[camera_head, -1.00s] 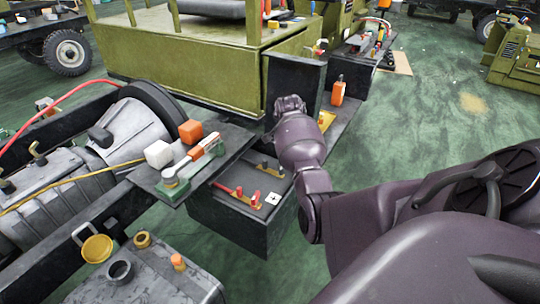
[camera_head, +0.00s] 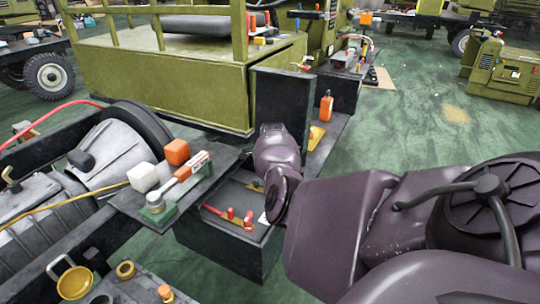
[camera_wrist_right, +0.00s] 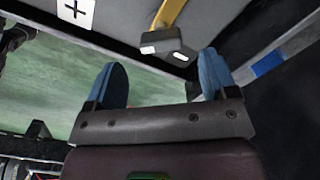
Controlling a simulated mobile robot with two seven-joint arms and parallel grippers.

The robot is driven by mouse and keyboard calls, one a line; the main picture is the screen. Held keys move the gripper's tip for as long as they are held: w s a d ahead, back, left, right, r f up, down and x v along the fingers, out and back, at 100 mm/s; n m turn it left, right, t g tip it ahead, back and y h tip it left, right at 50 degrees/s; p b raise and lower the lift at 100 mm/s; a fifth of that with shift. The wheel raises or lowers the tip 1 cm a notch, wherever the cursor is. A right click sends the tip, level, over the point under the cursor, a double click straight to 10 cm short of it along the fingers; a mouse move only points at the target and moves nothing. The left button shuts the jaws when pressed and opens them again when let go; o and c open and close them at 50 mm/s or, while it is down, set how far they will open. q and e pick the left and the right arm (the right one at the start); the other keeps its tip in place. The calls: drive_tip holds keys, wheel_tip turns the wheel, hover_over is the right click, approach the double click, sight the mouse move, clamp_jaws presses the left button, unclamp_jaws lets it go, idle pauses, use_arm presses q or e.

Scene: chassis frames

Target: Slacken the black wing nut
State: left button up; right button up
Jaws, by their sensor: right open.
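I cannot make out the black wing nut for certain in either view. The open-topped black box (camera_head: 222,248) below the grey plate holds a brass-coloured strip with red wing-shaped pieces (camera_head: 240,217). A small yellowish part (camera_head: 256,186) shows beside my right wrist, partly covered by it. In the wrist view my right gripper (camera_wrist_right: 165,78) is open and empty, its two blue fingers apart. My left gripper is not in view.
A plate left of the box carries a white cube (camera_head: 143,177), an orange cube (camera_head: 177,151) and a tool with an orange-banded handle (camera_head: 182,176). A tall black panel (camera_head: 280,95) stands behind my wrist. An orange bottle (camera_head: 326,106) stands right of it.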

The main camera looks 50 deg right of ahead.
wheel_tip(320, 180, down, 5)
drive_tip(key=shift+f+b, duration=0.15)
drive_tip(key=shift+b, duration=0.5)
drive_tip(key=c, duration=0.9)
